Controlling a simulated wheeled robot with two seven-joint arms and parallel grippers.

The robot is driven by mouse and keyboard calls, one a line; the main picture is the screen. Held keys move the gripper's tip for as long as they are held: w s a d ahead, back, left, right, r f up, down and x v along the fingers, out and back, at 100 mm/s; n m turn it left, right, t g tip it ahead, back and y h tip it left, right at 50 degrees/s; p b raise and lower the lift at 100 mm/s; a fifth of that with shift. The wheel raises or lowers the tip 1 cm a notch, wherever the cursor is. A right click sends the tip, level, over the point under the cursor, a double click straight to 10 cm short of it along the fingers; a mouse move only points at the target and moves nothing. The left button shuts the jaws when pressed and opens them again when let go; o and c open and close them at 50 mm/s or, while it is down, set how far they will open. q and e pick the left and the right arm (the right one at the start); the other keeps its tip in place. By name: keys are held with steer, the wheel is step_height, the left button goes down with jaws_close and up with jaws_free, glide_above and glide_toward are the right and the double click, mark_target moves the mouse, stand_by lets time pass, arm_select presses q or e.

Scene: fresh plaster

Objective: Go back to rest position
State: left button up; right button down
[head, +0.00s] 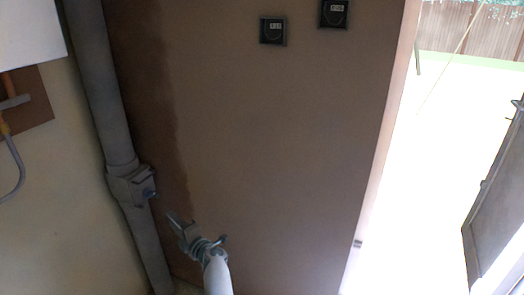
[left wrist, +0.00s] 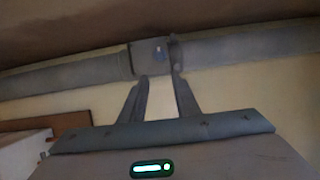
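My left gripper (head: 178,222) is in the lower middle of the head view, in front of the brown plastered wall (head: 270,140) and just right of the grey pipe. In the left wrist view its two fingers (left wrist: 160,82) stand apart with nothing between them. Beyond the fingertips is the pipe's box-like fitting (left wrist: 151,58); I cannot tell how large the gap to it is. My right gripper shows in neither view.
The grey pipe (head: 95,80) runs down the left, with its fitting (head: 132,186) near my left gripper. Two dark wall thermostats (head: 273,31) hang high. A bright doorway (head: 430,170) opens on the right, with a dark door (head: 500,200) at its edge.

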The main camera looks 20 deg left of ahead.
arm_select(q)
steer(key=s+d+f+m+t+h, duration=0.3)
steer(key=d+f+m+h, duration=0.2)
steer(key=d+f+m, duration=0.35)
steer(key=s+d+f+m+t+h, duration=0.2)
steer(key=d+f+m+t+h, duration=0.3)
steer(key=d+f+m, duration=0.4)
steer(key=s+d+f+m+g+h, duration=0.3)
steer(key=s+d+f+m, duration=0.2)
steer(key=s+f, duration=0.3)
steer(key=s+d+f+m+g+h, duration=0.25)
steer(key=s+d+f+m, duration=0.3)
steer(key=s+f, duration=0.3)
steer(key=s+d+f+m+g+h, duration=0.1)
steer(key=s+d+f+m+g, duration=0.1)
steer(key=s, duration=0.7)
steer(key=s+d+f+m+g+h, duration=0.1)
steer(key=s+d+f, duration=0.3)
steer(key=s, duration=0.6)
step_height(320, 180, down, 3)
steer(key=shift+s+d+r+m+g, duration=0.2)
steer(key=shift+m+g, duration=0.25)
steer(key=shift+m, duration=0.35)
